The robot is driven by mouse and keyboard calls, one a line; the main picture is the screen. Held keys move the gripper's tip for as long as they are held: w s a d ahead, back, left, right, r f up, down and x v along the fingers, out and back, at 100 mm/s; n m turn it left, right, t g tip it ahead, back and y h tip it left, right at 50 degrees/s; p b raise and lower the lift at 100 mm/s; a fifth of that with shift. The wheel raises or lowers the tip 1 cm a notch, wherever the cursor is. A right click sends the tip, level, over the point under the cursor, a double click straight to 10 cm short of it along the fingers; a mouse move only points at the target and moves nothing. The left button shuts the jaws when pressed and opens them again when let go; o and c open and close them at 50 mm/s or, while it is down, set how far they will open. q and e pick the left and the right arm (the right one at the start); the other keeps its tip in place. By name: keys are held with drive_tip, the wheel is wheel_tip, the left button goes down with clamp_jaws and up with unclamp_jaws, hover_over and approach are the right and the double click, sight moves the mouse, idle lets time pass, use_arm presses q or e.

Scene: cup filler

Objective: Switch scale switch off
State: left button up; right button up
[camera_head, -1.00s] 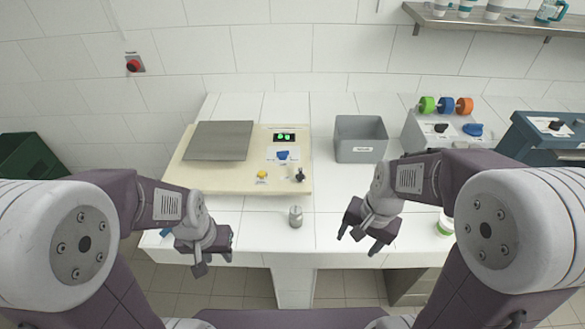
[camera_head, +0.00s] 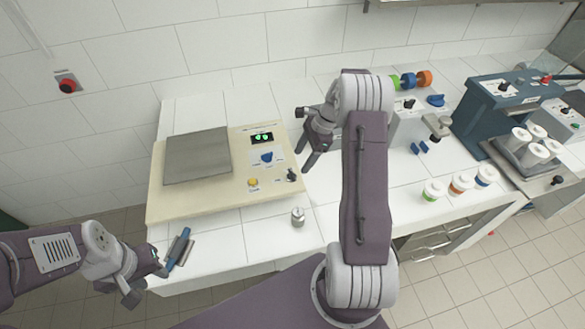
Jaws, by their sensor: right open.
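The scale (camera_head: 200,205) has a cream base, a grey weighing plate (camera_head: 197,156) and a display (camera_head: 262,138) lit with green digits. A blue knob (camera_head: 267,157), a yellow button (camera_head: 253,183) and a small black switch (camera_head: 291,175) sit on its right part. I cannot tell the switch's position from its lever. My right gripper (camera_head: 304,156) is open and empty, pointing down at the scale's right edge, just above and beyond the switch; contact is not visible. My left gripper (camera_head: 146,282) appears open, low at the table's front left, away from the scale.
A small metal weight (camera_head: 298,217) stands in front of the scale. A blue-handled tool (camera_head: 180,248) lies beside my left gripper. My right arm hides the grey bin. Lidded cups (camera_head: 433,190) and a blue machine (camera_head: 490,110) stand to the right.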

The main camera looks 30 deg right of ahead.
sight(291, 172)
drive_tip(key=a+f, duration=0.1)
drive_tip(key=w+a+f, duration=0.1)
drive_tip(key=f, duration=0.1)
drive_tip(key=shift+w+a+f+p, duration=0.15)
drive_tip(key=shift+a+f+p, duration=0.15)
drive_tip(key=shift+p, duration=0.1)
drive_tip(key=shift+x, duration=1.15)
drive_tip(key=shift+s+d+f, duration=0.2)
drive_tip(key=shift+d+f, duration=0.1)
drive_tip(key=shift+f, duration=0.1)
drive_tip(key=shift+w+a, duration=0.1)
drive_tip(key=shift+a, duration=0.05)
drive_tip(key=shift+w, duration=0.1)
drive_tip(key=c, duration=1.4)
use_arm(q)
drive_tip(key=shift+w+a+r, duration=0.35)
drive_tip(key=shift+w+r, duration=0.1)
drive_tip(key=shift+r, duration=0.1)
